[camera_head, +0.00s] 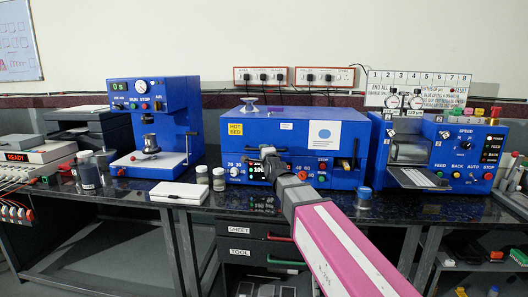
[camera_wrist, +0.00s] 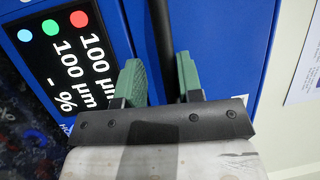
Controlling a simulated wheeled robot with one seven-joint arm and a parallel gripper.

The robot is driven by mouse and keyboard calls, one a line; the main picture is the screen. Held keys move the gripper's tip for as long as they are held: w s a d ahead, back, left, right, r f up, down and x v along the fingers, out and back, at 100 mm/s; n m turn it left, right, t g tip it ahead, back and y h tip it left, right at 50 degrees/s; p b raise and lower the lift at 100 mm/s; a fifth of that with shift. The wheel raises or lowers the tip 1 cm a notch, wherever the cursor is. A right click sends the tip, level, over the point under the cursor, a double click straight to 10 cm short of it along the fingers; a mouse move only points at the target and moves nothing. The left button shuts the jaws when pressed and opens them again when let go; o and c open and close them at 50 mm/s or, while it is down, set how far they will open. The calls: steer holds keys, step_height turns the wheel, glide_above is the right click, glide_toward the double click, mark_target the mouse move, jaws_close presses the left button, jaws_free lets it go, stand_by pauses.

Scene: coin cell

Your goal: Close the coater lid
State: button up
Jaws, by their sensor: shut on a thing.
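The coater is the blue box (camera_head: 300,135) in the middle of the bench, with a yellow HOT BED label, a round knob on top and a display on its front. Its lid seems to be the upper part; I cannot tell from here whether it is fully down. My gripper (camera_head: 267,153) reaches the coater's front from the lower right. In the wrist view my gripper (camera_wrist: 160,82) has its green fingers on either side of a dark bar (camera_wrist: 163,30), shut on it. The bar stands against the blue front beside the display (camera_wrist: 62,60). My gripper hides part of the front panel.
A blue press (camera_head: 160,110) stands to the left and a blue roller machine (camera_head: 440,150) to the right. Small jars (camera_head: 219,180) and a white box (camera_head: 179,192) sit on the dark bench left of my arm. A blue-capped jar (camera_head: 364,198) stands right of it.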

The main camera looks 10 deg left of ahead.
stand_by(0.5)
steer(key=v, duration=1.1)
